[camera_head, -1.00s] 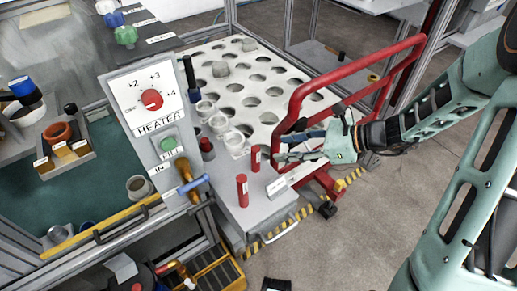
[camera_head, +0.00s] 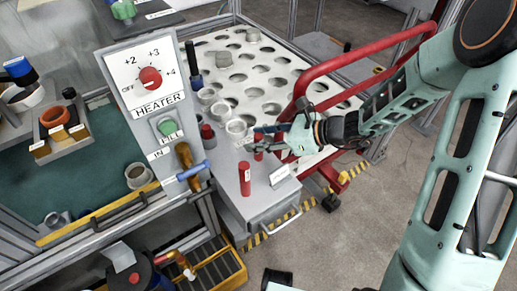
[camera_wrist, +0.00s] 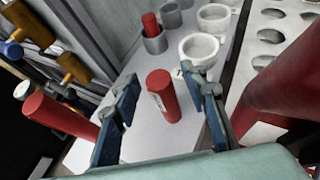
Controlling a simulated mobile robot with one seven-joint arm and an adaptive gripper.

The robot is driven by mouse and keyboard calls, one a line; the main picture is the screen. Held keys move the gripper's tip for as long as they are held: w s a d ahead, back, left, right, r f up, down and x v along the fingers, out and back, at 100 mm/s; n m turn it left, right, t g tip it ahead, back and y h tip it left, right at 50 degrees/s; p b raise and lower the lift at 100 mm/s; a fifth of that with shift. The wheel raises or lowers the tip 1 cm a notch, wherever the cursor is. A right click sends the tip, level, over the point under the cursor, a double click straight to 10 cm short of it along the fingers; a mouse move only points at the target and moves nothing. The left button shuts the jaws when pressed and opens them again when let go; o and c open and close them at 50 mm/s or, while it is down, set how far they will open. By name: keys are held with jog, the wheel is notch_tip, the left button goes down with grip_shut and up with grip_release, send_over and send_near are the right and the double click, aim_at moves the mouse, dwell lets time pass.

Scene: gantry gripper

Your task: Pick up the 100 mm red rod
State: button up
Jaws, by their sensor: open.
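Two red rods stand upright on the grey bench end. The farther rod (camera_head: 258,153) is partly hidden by my gripper (camera_head: 270,137) in the head view. In the wrist view this rod (camera_wrist: 163,95) stands between the blue fingers of my gripper (camera_wrist: 168,80), with gaps on both sides. The nearer rod (camera_head: 245,179) stands outside the fingers and shows at the left in the wrist view (camera_wrist: 58,115). The rod labels are too small to read, so I cannot tell which is 100 mm. My gripper is open and empty.
A red-topped piece sits in a grey holder (camera_head: 207,136) beside the rods. White cups (camera_head: 236,128) stand behind. A red tubular frame (camera_head: 305,92) runs along the right. A small white sign (camera_head: 280,175) stands at the bench's right edge. The heater panel (camera_head: 150,95) is at left.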

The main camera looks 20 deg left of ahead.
jog(key=shift+c, duration=0.4)
grip_shut()
